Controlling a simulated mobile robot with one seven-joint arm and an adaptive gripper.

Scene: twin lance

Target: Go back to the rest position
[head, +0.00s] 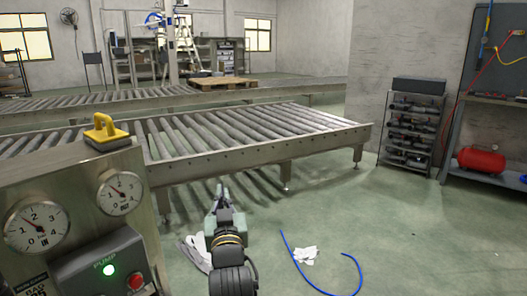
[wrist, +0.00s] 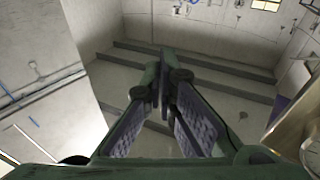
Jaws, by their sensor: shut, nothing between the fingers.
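My gripper (head: 220,192) reaches forward over the green floor in the head view, between the control panel and the near roller conveyor. In the wrist view my gripper (wrist: 163,75) is shut, with its fingertips together and nothing between them. It touches nothing that I can see.
A steel panel with two gauges (head: 35,225), a lit green button (head: 109,270) and a yellow handle (head: 104,130) stands close on the left. A roller conveyor (head: 270,152) lies ahead. A blue hose (head: 318,284) and white cloths (head: 305,255) lie on the floor. A shelf (head: 410,130) stands right.

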